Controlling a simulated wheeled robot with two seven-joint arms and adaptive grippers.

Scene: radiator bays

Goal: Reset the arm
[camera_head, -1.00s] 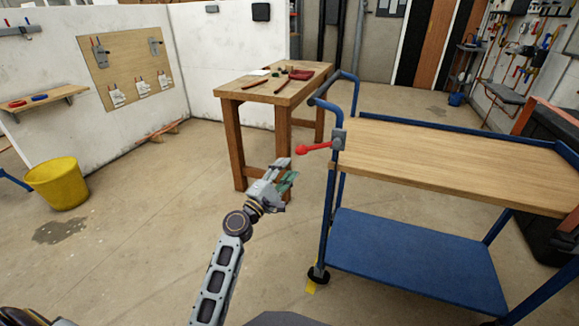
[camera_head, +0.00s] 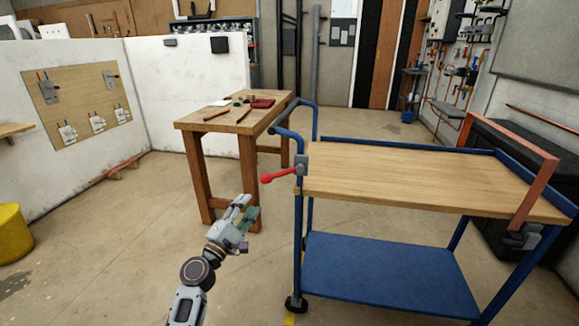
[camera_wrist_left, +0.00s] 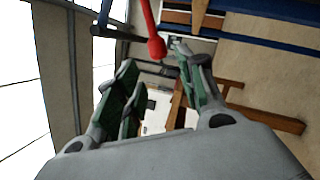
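My left gripper (camera_head: 241,213) is raised over the open floor in the head view, left of the blue cart and in front of the wooden workbench. In the left wrist view its green-lined fingers (camera_wrist_left: 160,85) stand apart with nothing between them, so it is open and empty. The red lever (camera_head: 280,175) on the cart's near left post is close to the gripper but apart from it. It also shows in the left wrist view (camera_wrist_left: 154,35), beyond the fingers. My right gripper is not in view.
The blue cart (camera_head: 390,274) with a wooden top fills the right side. A workbench (camera_head: 205,127) with tools stands at centre back. A yellow bucket (camera_head: 14,234) is at the left edge. A white partition (camera_head: 40,185) stands at left. The floor between is clear.

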